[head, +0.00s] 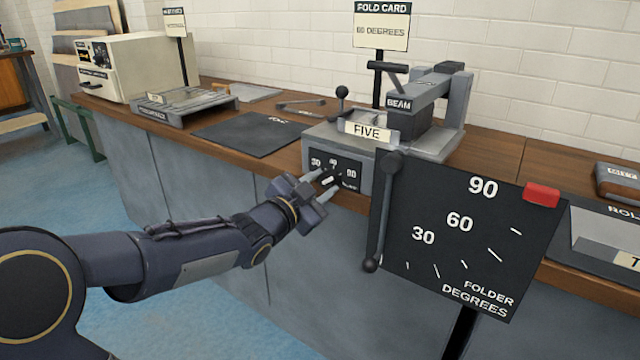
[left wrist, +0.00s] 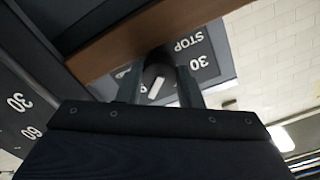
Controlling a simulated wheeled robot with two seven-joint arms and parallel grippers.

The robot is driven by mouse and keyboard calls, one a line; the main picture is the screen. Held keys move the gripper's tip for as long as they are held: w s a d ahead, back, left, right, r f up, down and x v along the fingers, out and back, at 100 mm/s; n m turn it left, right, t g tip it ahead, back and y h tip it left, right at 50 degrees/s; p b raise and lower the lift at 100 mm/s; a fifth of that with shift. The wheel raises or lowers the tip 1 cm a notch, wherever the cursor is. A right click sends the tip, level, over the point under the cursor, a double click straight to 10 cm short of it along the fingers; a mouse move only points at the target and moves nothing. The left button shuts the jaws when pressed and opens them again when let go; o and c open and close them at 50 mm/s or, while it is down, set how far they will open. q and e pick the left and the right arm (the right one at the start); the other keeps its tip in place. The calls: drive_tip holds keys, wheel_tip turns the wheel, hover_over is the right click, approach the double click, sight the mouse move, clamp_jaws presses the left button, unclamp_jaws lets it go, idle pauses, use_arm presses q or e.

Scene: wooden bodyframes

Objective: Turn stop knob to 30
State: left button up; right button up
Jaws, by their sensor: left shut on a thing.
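The stop knob (left wrist: 158,78) is dark and round with a white pointer line. It sits on a black plate (head: 347,164) on the front of the grey folder, with numbers including 30 and 90. My left gripper (head: 322,184) has come in from the left and is shut on the knob. In the left wrist view its fingers (left wrist: 160,90) stand on both sides of the knob, and the plate with STOP and 30 (left wrist: 213,50) shows upside down. The pointer line is slanted there; I cannot tell which number it points at. My right gripper is not in view.
A large black degrees board (head: 455,245) with 30, 60 and 90 and a red block (head: 541,195) stands right of the knob. A lever with a ball end (head: 371,264) hangs between them. The wooden bench edge (head: 240,150) runs close above my left arm. The blue floor is clear.

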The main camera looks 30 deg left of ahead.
use_arm(q)
drive_tip(key=n+p, duration=0.2)
drive_tip(key=n, duration=0.5)
drive_tip(key=shift+d, duration=0.1)
drive_tip(key=n+p, duration=0.1)
drive_tip(key=n, duration=0.5)
drive_tip(key=shift+n+p, duration=0.3)
drive_tip(key=shift+p, duration=0.05)
drive_tip(key=n+p, duration=0.1)
drive_tip(key=n, duration=0.3)
drive_tip(key=shift+d, duration=0.1)
drive_tip(key=shift+n+p, duration=0.6)
drive_tip(key=shift+n, duration=1.6)
drive_tip(key=o, duration=1)
drive_tip(key=shift+c, duration=0.2)
